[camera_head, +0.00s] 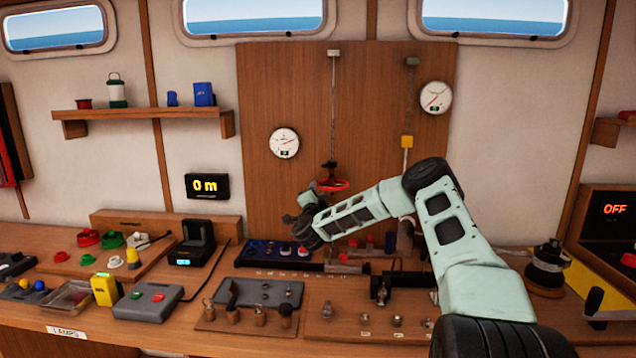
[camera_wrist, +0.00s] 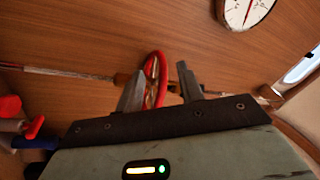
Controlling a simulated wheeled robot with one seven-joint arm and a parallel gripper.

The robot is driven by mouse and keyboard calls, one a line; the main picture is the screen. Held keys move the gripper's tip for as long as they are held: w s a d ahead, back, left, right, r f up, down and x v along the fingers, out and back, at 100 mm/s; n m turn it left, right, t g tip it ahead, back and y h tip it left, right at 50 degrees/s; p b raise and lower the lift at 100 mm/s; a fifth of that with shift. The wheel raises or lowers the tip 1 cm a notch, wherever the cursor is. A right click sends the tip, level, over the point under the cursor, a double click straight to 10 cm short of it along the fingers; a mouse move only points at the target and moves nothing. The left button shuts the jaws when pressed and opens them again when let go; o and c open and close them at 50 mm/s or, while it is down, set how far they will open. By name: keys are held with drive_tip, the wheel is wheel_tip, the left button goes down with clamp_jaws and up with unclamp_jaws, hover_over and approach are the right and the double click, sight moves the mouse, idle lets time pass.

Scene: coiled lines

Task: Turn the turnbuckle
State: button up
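The turnbuckle has a red handwheel (camera_head: 331,185) and hangs on a vertical line in front of the wooden board, below its middle. In the wrist view the red wheel (camera_wrist: 160,68) is seen nearly edge-on, between the two grey fingers of my gripper (camera_wrist: 161,75). The fingers are apart, one on each side of the wheel, with a visible gap on the right. I cannot tell whether the left finger touches it. In the head view my gripper (camera_head: 308,199) is just below and left of the wheel, partly hidden by my wrist.
A round white gauge (camera_head: 284,143) is left of the line and another (camera_head: 436,97) is at upper right. The bench below holds a blue tray (camera_head: 262,251) and several small fittings.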

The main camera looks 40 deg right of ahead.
sight(318, 183)
drive_tip(key=shift+p+x, duration=0.5)
drive_tip(key=shift+x, duration=1.8)
clamp_jaws()
